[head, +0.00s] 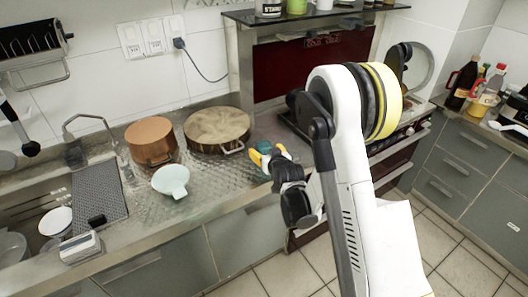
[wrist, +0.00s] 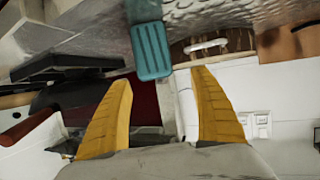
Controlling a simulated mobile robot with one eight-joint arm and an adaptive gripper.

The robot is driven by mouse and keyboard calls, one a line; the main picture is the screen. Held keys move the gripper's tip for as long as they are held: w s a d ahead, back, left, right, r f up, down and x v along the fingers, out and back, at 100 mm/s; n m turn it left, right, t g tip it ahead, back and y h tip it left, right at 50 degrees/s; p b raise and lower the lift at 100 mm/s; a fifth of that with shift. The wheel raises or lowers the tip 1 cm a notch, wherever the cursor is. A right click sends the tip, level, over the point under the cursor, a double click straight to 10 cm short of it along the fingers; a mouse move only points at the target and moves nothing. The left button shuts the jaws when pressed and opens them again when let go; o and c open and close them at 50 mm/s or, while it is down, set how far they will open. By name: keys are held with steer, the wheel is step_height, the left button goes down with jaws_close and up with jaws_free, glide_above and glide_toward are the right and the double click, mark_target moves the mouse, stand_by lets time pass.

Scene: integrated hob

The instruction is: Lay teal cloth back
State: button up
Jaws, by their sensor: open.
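A teal ribbed piece (wrist: 150,50), which looks like the teal cloth, shows in the wrist view near the top, against the metal counter. Its lower end comes close to the space between my fingertips. A teal patch (head: 263,147) shows beside my fingers in the head view, mostly hidden by them. My gripper (head: 262,157) is over the right part of the counter, left of the oven. In the wrist view my gripper (wrist: 160,82) has its two yellow fingers wide apart, with nothing between them. I cannot tell whether a finger touches the cloth.
A wide brown pan (head: 217,128), a copper pot (head: 151,139) and a pale bowl (head: 171,180) stand on the metal counter (head: 150,208). The sink (head: 40,205) is at the left. The dark red oven (head: 398,160) is behind my arm.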

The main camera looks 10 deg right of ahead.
mark_target(264, 144)
steer(key=b+x, duration=0.1)
steer(key=x, duration=0.2)
steer(key=b+x, duration=0.1)
steer(key=x, duration=0.1)
steer(key=shift+w+d+f+b, duration=0.25)
steer(key=shift+d+b, duration=0.05)
steer(key=shift+b, duration=0.05)
steer(key=shift+r, duration=0.1)
steer(key=c, duration=1.4)
steer(key=shift+r+p, duration=0.45)
steer(key=shift+r, duration=0.15)
steer(key=r+p, duration=0.1)
steer(key=r, duration=0.1)
steer(key=d+r+p, duration=0.1)
steer(key=r, duration=0.1)
steer(key=shift+s, duration=0.15)
steer(key=d+r+p, duration=0.1)
steer(key=d+r, duration=0.1)
steer(key=d, duration=0.1)
steer(key=s+d+r+p, duration=0.1)
steer(key=d, duration=0.3)
steer(key=s+d+r+p, duration=0.1)
steer(key=d+r+p, duration=0.1)
steer(key=d, duration=0.1)
steer(key=shift+s+d+r, duration=0.2)
steer(key=shift+s+r, duration=0.05)
steer(key=shift+r, duration=0.15)
